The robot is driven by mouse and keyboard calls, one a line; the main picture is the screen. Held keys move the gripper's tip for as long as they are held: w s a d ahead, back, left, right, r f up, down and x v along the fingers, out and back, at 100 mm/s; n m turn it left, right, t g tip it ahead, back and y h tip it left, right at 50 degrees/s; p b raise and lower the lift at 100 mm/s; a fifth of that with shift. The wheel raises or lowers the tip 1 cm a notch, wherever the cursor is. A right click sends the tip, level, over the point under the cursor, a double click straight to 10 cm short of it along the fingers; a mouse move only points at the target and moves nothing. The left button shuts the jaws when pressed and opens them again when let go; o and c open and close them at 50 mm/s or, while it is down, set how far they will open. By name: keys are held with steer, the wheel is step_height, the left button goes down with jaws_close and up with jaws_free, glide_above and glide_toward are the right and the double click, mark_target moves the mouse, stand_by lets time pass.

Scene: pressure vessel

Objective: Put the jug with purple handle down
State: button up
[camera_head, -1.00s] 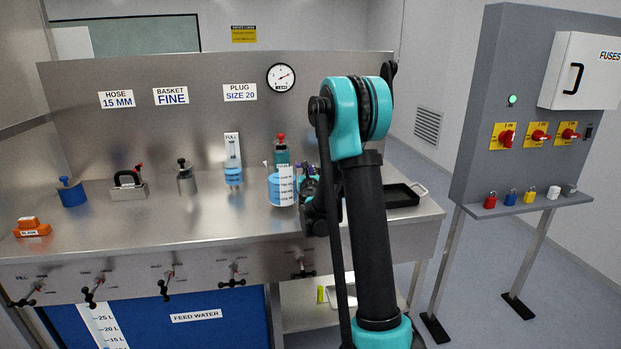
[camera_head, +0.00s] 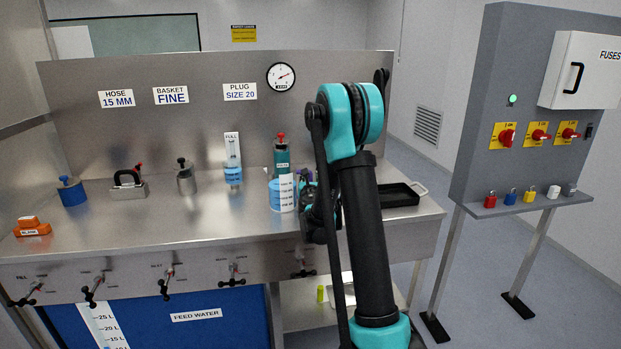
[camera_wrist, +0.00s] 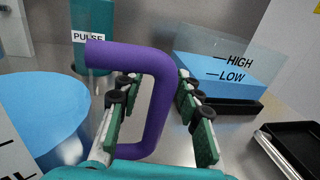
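The jug (camera_head: 275,197) with blue liquid and a white scale label stands upright on the steel bench, left of my arm in the head view. In the wrist view, its blue liquid (camera_wrist: 40,105) fills the left side. The purple handle (camera_wrist: 158,105) rises in the middle of that view. My gripper (camera_wrist: 155,112) is around the handle's upright bar, one finger on each side, with visible gaps between pads and bar.
A clear container with HIGH and LOW marks (camera_wrist: 215,75) is right of the handle. A black tray (camera_head: 400,195) lies at the bench's right end. The bench left of the jug has free room.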

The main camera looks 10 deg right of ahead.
steer(key=shift+s+r, duration=0.15)
steer(key=v, duration=1.2)
steer(key=s+d+f+m+g+h, duration=0.15)
steer(key=s+d+m+g, duration=0.3)
steer(key=s+m, duration=0.45)
steer(key=s+d+f+m+g+h, duration=0.1)
steer(key=s+d+f+m+g, duration=0.35)
steer(key=m, duration=0.65)
steer(key=s+a+f+m+g+y, duration=0.1)
steer(key=s+a+f+m+y, duration=0.1)
steer(key=s, duration=0.5)
steer(key=s+a+f+m+g+y, duration=0.2)
steer(key=s+a+f+m, duration=0.1)
steer(key=s+m, duration=0.4)
steer(key=s+a+f+m+g+y, duration=0.1)
steer(key=s+a+f+m+y, duration=0.1)
steer(key=s, duration=0.6)
steer(key=a+m, duration=0.1)
steer(key=m, duration=0.1)
steer(key=shift+a+m, duration=0.3)
steer(key=shift+a, duration=0.05)
steer(key=shift+f, duration=0.15)
steer(key=shift+c, duration=0.3)
